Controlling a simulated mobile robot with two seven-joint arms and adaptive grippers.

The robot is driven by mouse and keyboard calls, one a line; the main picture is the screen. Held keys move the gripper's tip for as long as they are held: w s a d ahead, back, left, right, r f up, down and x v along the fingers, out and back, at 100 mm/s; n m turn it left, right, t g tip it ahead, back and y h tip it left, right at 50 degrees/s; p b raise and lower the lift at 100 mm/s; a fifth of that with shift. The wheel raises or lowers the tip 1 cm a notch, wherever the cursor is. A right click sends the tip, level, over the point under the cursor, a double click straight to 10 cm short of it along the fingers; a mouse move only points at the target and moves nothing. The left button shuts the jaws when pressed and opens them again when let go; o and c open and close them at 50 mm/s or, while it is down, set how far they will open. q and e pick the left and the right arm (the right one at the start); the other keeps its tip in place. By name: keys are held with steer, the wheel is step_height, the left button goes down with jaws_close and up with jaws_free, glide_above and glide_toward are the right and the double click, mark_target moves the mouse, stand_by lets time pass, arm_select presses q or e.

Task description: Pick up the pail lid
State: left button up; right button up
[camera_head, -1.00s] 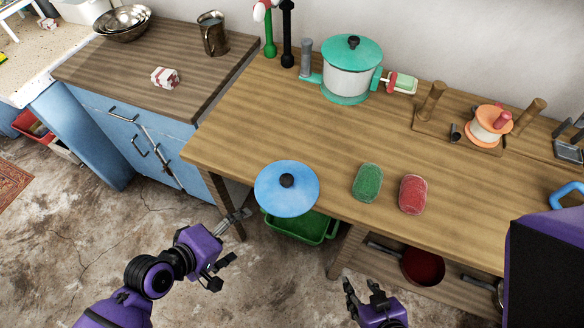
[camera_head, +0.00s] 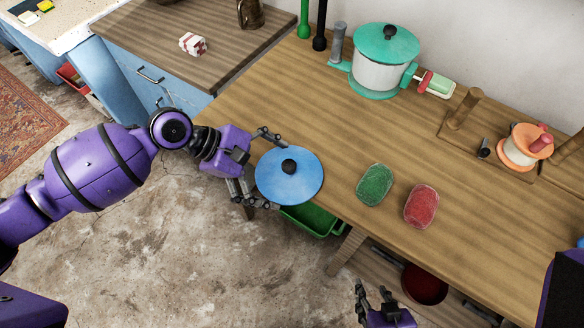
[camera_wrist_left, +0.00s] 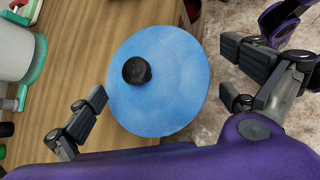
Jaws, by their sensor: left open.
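The pail lid, taken to be the blue round lid (camera_head: 300,185) with a black knob, lies at the front edge of the wooden table and juts out over it. It also shows in the left wrist view (camera_wrist_left: 185,85). My left gripper (camera_head: 266,168) is open at the lid's left side, with one finger toward its far side and one toward its near side. In the left wrist view the lid lies between the spread fingers (camera_wrist_left: 165,98); I cannot tell whether they touch it. My right gripper (camera_head: 374,298) is open and empty, low in front of the table.
A green sponge (camera_head: 374,185) and a red sponge (camera_head: 421,206) lie right of the lid. A white pot (camera_head: 380,73) with a teal lid stands at the back. A green bin (camera_head: 312,219) is below the table edge. Spool stands (camera_head: 525,146) are at the right.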

mark_target(293, 181)
arm_select(q)
steer(key=x, duration=0.3)
steer(key=shift+d, duration=0.15)
steer(key=shift+c, duration=0.5)
steer(key=c, duration=1.2)
steer(key=shift+r, duration=0.1)
